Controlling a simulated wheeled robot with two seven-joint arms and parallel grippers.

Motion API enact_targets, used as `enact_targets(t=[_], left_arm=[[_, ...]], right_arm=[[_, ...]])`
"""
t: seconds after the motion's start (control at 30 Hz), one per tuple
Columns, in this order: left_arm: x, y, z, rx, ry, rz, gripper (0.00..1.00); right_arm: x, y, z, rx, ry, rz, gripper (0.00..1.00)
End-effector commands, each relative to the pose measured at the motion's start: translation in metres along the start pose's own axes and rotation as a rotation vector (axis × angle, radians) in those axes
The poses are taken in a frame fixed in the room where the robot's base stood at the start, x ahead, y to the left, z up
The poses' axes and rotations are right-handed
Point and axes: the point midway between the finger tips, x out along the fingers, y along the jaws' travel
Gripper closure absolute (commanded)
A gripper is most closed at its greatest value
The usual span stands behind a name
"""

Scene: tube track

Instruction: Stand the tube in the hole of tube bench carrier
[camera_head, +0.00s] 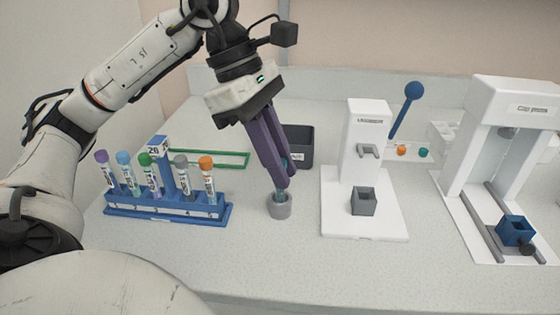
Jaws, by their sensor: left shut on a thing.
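My left gripper (284,182) comes down from above with its long purple fingers shut on a tube. Only a little of the tube shows: a teal bit between the fingers and a pale part by the fingertips. Directly below stands a small grey round holder (280,210) with a hole in its top, which I take as the tube bench carrier. The fingertips are just above its rim. The tube's lower end is at the hole; how deep it sits I cannot tell. My right gripper is not in view.
A blue rack (168,212) with several capped tubes stands to the left. Behind are a green frame (225,158) and a dark bin (299,142). To the right stand a white device (365,215) with a grey cup and a larger white machine (518,110). The front bench is clear.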

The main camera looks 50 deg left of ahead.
Motion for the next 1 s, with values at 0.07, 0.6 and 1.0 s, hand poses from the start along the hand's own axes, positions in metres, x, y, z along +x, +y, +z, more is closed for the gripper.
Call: enact_targets(t=[0.07, 0.6, 1.0], left_arm=[[0.0029, 0.0, -0.0013, 0.0, 0.0, 0.001, 0.97], [0.0027, 0.0, -0.0012, 0.0, 0.0, 0.0, 0.63], [0.0027, 0.0, -0.0012, 0.0, 0.0, 0.0, 0.63]], right_arm=[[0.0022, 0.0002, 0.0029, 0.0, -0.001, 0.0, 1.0], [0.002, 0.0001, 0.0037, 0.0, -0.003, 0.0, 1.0], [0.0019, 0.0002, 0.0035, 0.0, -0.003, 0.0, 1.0]])
